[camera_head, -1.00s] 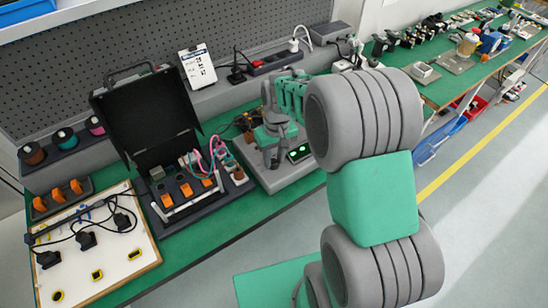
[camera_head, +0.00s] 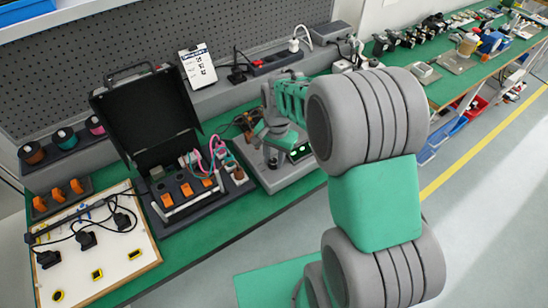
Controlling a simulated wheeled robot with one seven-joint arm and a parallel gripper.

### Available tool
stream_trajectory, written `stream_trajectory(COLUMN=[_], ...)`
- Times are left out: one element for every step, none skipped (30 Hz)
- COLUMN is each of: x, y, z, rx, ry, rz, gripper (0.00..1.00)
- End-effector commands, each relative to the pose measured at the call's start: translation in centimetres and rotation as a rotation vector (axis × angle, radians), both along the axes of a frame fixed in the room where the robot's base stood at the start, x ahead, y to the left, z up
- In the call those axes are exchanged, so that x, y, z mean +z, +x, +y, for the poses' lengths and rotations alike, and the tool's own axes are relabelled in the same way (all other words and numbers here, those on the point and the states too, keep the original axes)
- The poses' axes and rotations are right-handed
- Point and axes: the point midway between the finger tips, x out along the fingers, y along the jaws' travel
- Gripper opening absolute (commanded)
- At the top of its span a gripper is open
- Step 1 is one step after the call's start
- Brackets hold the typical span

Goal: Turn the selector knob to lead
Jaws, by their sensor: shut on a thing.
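A grey instrument unit (camera_head: 290,181) with a small lit green display (camera_head: 300,151) stands on the green bench in the middle of the view. My gripper (camera_head: 271,158) points down at the top of this unit, just left of the display. It is shut on what appears to be the selector knob, at the unit's top face. The knob itself is hidden behind my fingers and wrist, so its pointer and any lead marking cannot be read.
An open black case (camera_head: 147,112) with wires and orange parts stands left of the unit. A white board (camera_head: 115,262) with black cables lies at the left front. A power strip (camera_head: 276,62) and a note card (camera_head: 198,66) are behind.

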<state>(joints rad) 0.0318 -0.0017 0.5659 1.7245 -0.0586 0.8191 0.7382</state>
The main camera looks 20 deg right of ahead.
Motion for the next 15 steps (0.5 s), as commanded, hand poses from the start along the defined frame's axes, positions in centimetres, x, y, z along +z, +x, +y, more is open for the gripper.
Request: stream_trajectory(x=[0.06, 0.07, 0.07, 0.07, 0.07, 0.07, 0.07, 0.07, 0.07, 0.07, 0.07, 0.07, 0.08, 0.08, 0.08], y=[0.04, 0.04, 0.05, 0.05, 0.06, 0.06, 0.06, 0.06, 0.06, 0.06, 0.06, 0.06, 0.07, 0.07, 0.07], z=[0.09, 0.09, 0.10, 0.10, 0.11, 0.11, 0.10, 0.10, 0.10, 0.10, 0.10, 0.10, 0.11, 0.11, 0.11], rx=[-0.023, -0.039, -0.060, -0.073, -0.087, -0.101, -0.111, -0.121, -0.130, -0.136, -0.142, -0.148, -0.152, -0.154, -0.156], ry=[0.001, 0.001, 0.001, 0.001, 0.000, 0.001, 0.001, 0.001, 0.001, 0.001, 0.000, 0.001, 0.001, 0.001, 0.001], rz=[-0.002, -0.002, -0.002, -0.002, -0.002, -0.002, -0.002, -0.002, -0.002, -0.002, -0.002, -0.002, -0.002, -0.002, -0.002], gripper=[0.00, 0.00, 0.00, 0.00, 0.00, 0.00, 0.00, 0.00, 0.00, 0.00, 0.00, 0.00, 0.00, 0.00, 0.00])
